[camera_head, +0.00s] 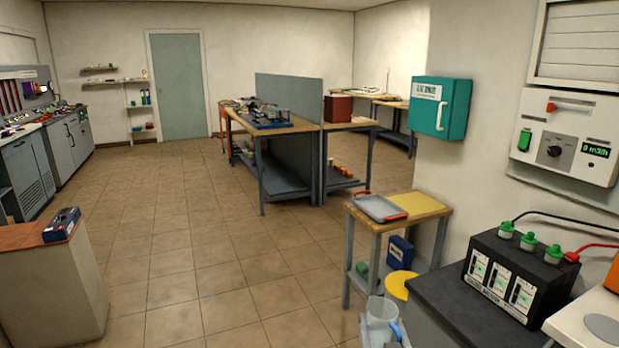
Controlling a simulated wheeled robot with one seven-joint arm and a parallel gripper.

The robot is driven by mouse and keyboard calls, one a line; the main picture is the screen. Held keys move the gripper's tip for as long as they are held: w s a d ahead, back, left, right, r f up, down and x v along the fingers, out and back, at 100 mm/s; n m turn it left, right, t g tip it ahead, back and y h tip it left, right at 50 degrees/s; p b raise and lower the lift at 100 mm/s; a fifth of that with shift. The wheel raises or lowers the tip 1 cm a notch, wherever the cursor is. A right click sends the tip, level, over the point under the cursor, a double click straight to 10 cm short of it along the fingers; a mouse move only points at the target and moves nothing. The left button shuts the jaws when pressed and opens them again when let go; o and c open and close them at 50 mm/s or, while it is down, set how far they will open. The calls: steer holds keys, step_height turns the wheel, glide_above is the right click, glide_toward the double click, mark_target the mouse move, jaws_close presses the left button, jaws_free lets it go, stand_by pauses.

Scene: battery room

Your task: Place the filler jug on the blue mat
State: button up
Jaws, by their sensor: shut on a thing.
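A clear, see-through jug (381,322) with a blue handle (398,331) stands at the bottom edge of the head view, left of the dark counter. Its base is cut off by the frame, and a pale grey edge shows around it; I cannot tell what that edge belongs to. I cannot make out a blue mat in this view.
A dark counter (445,300) carries a black battery (520,277) with green caps. A small wooden table (372,226) holds a grey tray (380,208) and a yellow area (416,204). A round yellow top (399,283) is close to the jug. The tiled floor (200,260) is clear.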

mark_target(383, 333)
step_height(383, 333, up, 10)
steer(key=p, duration=0.9)
steer(key=s+f, duration=0.1)
steer(key=f, duration=0.2)
steer(key=s+f, duration=0.1)
steer(key=shift+s+f, duration=0.15)
steer(key=shift+s, duration=0.15)
step_height(383, 333, up, 6)
steer(key=s, duration=0.1)
steer(key=shift+s+r, duration=0.25)
steer(key=shift+s, duration=0.1)
